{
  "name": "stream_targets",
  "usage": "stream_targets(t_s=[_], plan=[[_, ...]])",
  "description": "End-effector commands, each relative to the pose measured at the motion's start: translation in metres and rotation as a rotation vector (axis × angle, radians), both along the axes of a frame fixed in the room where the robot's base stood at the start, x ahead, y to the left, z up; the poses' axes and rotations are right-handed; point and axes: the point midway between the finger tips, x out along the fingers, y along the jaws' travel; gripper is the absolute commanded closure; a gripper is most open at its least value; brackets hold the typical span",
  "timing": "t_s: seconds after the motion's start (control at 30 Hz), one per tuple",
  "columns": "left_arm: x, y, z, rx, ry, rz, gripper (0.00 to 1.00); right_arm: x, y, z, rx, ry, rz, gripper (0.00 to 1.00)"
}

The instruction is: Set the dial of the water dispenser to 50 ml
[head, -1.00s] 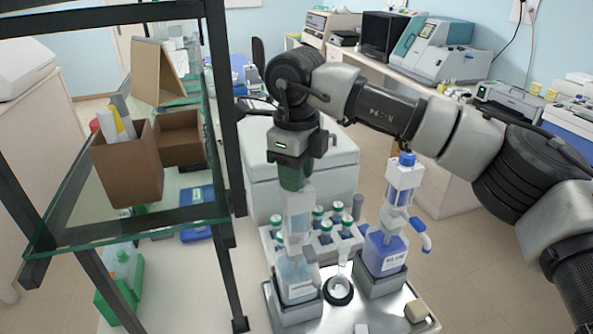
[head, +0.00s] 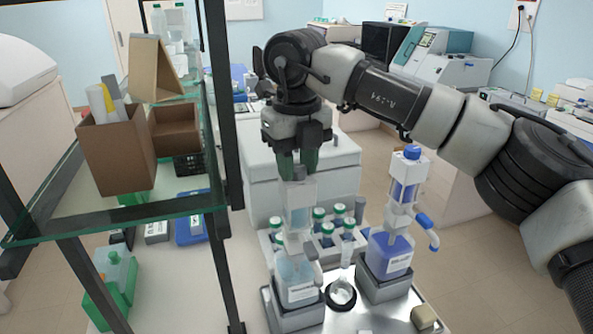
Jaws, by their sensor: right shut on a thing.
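The water dispenser (head: 298,280) is a clear bottle with a label and a tall transparent pump top (head: 299,207). It stands upright in a grey holder on the metal tray (head: 385,322). My right gripper (head: 299,172) comes down from above and is shut on the top of the water dispenser, where its dial is. The fingers hide the dial, and I cannot read its setting. My left gripper is not in view.
A blue dispenser (head: 392,250) stands in a holder to the right. A small round dish (head: 340,294) sits between the holders. Several green-capped bottles (head: 322,228) stand in a rack behind. A glass shelf (head: 120,217) with a dark frame is on the left.

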Motion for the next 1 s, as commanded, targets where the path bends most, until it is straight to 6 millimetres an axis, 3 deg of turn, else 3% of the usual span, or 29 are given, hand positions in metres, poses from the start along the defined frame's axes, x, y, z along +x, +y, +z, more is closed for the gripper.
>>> stream_targets(t_s=[0.33, 0.9, 0.93, 1.0], plan=[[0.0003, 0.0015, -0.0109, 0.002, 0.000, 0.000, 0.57, 0.0000, 0.0002, 0.0001, 0.001, -0.002, -0.163, 0.93], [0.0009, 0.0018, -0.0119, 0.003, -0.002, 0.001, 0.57, 0.0000, 0.0002, 0.0010, 0.001, -0.001, -0.198, 0.93], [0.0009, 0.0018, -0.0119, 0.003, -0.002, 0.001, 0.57, 0.0000, 0.0002, 0.0010, 0.001, -0.001, -0.198, 0.67], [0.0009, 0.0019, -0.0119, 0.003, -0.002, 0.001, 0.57, 0.0000, 0.0001, 0.0010, 0.001, -0.001, -0.197, 0.57]])
